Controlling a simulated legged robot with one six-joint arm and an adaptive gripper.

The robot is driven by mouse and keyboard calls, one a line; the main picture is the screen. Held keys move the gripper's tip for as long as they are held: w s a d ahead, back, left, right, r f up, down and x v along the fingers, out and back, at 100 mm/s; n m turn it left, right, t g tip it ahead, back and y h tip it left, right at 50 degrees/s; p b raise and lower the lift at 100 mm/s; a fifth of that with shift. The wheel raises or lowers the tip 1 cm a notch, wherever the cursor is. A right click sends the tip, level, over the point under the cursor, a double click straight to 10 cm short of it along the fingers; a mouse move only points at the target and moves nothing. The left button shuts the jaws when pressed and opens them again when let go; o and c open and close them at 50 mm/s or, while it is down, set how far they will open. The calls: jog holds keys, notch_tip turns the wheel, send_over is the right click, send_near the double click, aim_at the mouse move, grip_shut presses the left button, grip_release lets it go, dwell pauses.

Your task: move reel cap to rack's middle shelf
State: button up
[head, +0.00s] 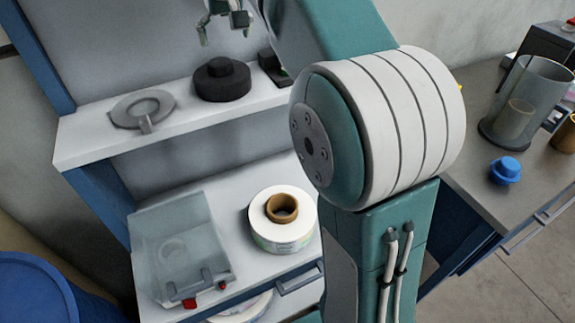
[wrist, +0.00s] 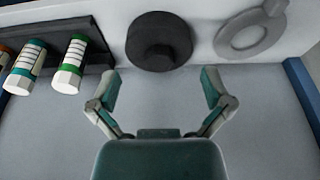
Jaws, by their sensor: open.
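A black round cap with a raised knob (head: 222,80) lies on a white shelf (head: 85,145) of the rack; it looks like the reel cap, but I cannot be sure. It also shows at the top of the wrist view (wrist: 158,42). A grey flat ring with a small tab (head: 143,108) lies left of it on the same shelf. My gripper (head: 226,33) is open and empty, above and behind the black cap. In the wrist view its fingers (wrist: 160,83) are spread, with the black cap beyond the tips and apart from them.
A black holder with labelled tubes (wrist: 72,62) stands beside the cap. The lower shelf bears a clear bin (head: 180,245) and a white label reel (head: 283,230). A table at right holds a blue cap (head: 506,170) and a clear cylinder (head: 530,100). Blue posts flank the rack.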

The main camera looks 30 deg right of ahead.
jog(key=s+f+t, duration=0.1)
jog(key=s+f, duration=0.7)
jog(key=s, duration=0.5)
jog(key=s+f+t, duration=0.1)
jog(key=s+f, duration=0.8)
jog(key=s, duration=0.5)
jog(key=shift+a+f, duration=0.2)
jog(key=shift+a, duration=0.2)
jog(key=shift+s+d, duration=0.1)
